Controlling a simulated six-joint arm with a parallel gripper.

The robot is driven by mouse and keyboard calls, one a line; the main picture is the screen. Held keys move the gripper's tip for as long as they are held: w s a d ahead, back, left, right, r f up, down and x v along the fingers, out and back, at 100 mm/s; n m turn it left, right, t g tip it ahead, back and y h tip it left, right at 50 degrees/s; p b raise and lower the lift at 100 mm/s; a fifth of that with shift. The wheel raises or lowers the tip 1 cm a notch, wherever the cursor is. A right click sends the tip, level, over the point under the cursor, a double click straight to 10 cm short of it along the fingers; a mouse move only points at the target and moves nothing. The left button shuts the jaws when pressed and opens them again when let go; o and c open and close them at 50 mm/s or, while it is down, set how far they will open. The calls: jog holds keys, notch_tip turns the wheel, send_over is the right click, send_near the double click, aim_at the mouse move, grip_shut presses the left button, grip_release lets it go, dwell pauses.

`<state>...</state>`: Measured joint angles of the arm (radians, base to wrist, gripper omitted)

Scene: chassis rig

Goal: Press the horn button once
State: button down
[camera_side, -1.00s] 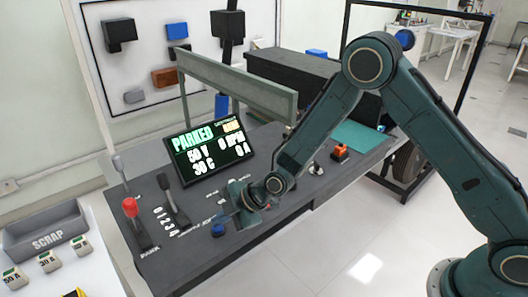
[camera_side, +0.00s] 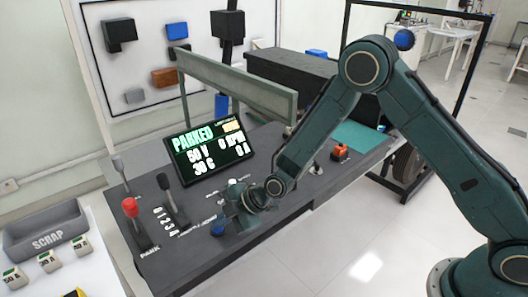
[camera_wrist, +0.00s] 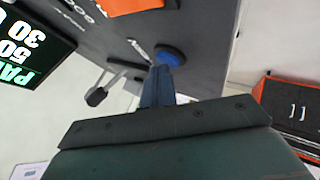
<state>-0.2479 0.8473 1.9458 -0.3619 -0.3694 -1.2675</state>
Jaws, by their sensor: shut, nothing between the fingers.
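A round blue button (camera_side: 218,230) sits near the front edge of the dark console. It also shows in the wrist view (camera_wrist: 170,55), just beyond my fingertips. The small label beside it is too blurred to read, so I cannot confirm it is the horn button. My gripper (camera_side: 226,220) is shut and empty, low over the console beside the blue button. In the wrist view my blue-grey fingers (camera_wrist: 157,72) point at the near edge of the button. I cannot tell whether they touch it; the button is partly hidden by them.
A lit display (camera_side: 208,152) reading PARKED stands behind the button. A red-knobbed lever (camera_side: 130,208) and a black lever (camera_side: 166,186) rise to the left. An orange-red switch (camera_side: 340,152) sits to the right. A grey SCRAP bin (camera_side: 46,236) is at far left.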

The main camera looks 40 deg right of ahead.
aim_at(222, 228)
dwell(0.5)
jog(key=shift+r, duration=0.75)
jog(key=shift+r, duration=0.1)
jog(key=shift+r, duration=2.45)
